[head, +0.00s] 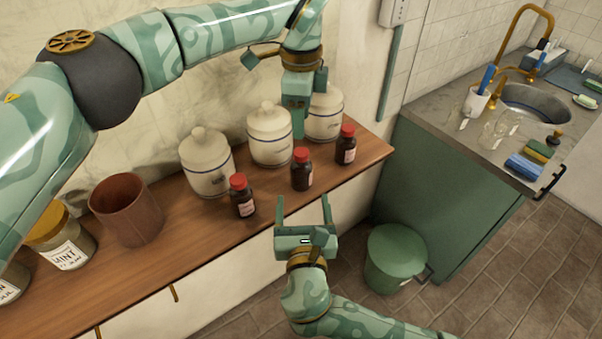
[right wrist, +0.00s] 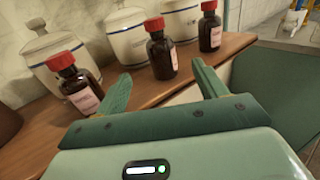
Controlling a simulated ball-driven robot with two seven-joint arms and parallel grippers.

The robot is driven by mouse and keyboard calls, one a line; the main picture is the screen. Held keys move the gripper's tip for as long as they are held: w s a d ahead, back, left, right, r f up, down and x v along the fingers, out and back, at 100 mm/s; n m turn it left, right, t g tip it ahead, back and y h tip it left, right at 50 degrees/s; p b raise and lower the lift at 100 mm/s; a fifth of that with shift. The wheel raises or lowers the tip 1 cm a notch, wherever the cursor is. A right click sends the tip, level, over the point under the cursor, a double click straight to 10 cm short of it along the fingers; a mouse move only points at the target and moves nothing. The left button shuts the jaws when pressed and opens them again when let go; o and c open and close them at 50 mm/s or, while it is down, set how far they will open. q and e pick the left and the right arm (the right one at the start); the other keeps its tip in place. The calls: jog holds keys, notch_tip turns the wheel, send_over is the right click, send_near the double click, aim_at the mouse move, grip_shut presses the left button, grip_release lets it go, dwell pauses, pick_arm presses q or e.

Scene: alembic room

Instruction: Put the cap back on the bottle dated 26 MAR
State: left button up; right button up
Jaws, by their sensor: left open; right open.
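Three dark brown bottles with red tops stand upright along the front of the wooden shelf: a left bottle (head: 243,205), a middle bottle (head: 301,175) and a right bottle (head: 345,152). They also show in the right wrist view, as left (right wrist: 82,92), middle (right wrist: 161,58) and right (right wrist: 210,33). Each appears to wear a red cap; no loose cap shows. Their pale labels are too small to read for dates. My right gripper (head: 304,203) is open and empty, in front of and below the middle bottle. My left gripper (head: 298,125) hangs above and behind the middle bottle, open.
Three white lidded jars (head: 206,165) stand behind the bottles on the shelf (head: 170,255). A brown pot (head: 127,210) and a MINT jar (head: 62,240) stand to the left. A green bin (head: 395,258) is on the floor, near a sink counter (head: 455,130).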

aim_at(302, 177)
pick_arm(q)
jog(key=shift+w, duration=0.15)
pick_arm(e)
jog(key=w, duration=1.1)
jog(key=shift+a+f, duration=0.1)
jog(key=shift+a, duration=0.1)
pick_arm(q)
jog(key=shift+f, duration=0.15)
pick_arm(e)
grip_shut()
pick_arm(q)
jog(key=m, duration=0.4)
jog(key=shift+d, duration=0.1)
jog(key=m, duration=0.5)
jog(key=shift+f, duration=3.9)
